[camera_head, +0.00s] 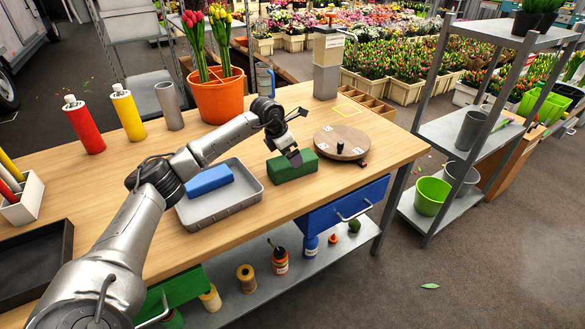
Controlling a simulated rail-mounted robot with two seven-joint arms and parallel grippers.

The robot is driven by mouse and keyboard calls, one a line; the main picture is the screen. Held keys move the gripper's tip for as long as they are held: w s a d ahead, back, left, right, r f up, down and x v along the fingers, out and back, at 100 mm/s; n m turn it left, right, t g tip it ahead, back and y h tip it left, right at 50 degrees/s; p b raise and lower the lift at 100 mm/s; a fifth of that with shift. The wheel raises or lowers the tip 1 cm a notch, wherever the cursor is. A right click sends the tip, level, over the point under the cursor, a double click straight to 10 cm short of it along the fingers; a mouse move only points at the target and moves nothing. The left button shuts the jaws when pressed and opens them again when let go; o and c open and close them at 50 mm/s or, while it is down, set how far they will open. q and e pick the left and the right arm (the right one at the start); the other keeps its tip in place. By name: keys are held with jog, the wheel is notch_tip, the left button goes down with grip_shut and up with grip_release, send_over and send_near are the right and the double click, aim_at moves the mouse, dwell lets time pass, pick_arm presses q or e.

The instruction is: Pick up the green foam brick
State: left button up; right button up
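The green foam brick (286,171) lies on the wooden workbench, between the grey tray and the round turntable. My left gripper (294,158) points down at the brick, and its fingertip area overlaps the brick's upper edge near the right end. I cannot tell whether the fingers touch the brick or are open or shut, as they are small and seen edge-on. My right gripper is not in view.
A grey tray (247,196) holding a blue brick (209,180) is left of the green brick. The round turntable (341,140) is close on its right. An orange pot (218,98) of tulips stands behind. A blue drawer (343,204) juts out below the bench's front edge.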

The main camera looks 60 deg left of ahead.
pick_arm(q)
jog(key=b+x, duration=0.2)
jog(key=x, duration=0.2)
jog(key=shift+s+d+f, duration=0.1)
jog(key=shift+s+f, duration=0.05)
jog(key=shift+c, duration=0.4)
jog(key=shift+c, duration=0.6)
jog(key=c, duration=0.7)
